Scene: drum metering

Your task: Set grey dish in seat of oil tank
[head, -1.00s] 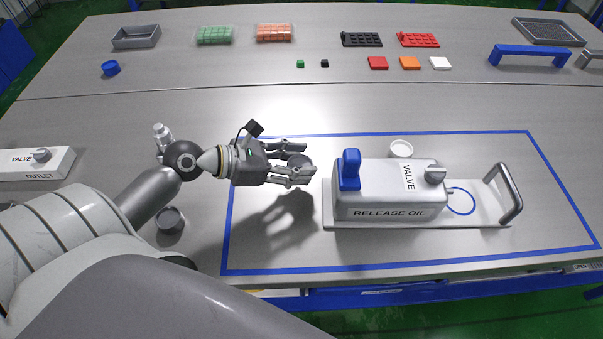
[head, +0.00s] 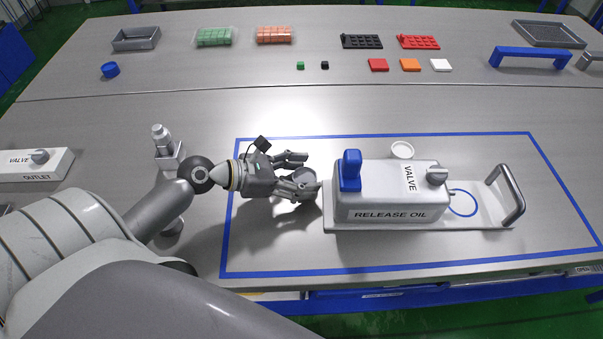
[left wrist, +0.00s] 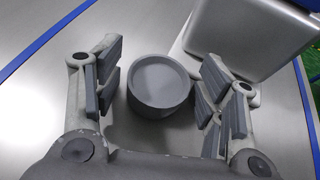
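The grey dish (head: 305,183) is a round, short cylinder just left of the oil tank's base plate. My left gripper (head: 301,172) has its fingers on both sides of it. In the left wrist view the dish (left wrist: 160,82) lies between the spread fingers (left wrist: 160,90), with narrow gaps at both sides, so the gripper looks open around it. I cannot tell whether the dish touches the table. The white oil tank (head: 385,195) has a blue handle (head: 350,171) and a grey valve knob (head: 436,176). My right gripper is not in view.
Blue tape (head: 400,265) outlines the work area. A white ring-shaped part (head: 402,150) lies behind the tank. A grey bar handle (head: 508,194) stands on the plate's right end. The outlet valve box (head: 35,163) is at the left.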

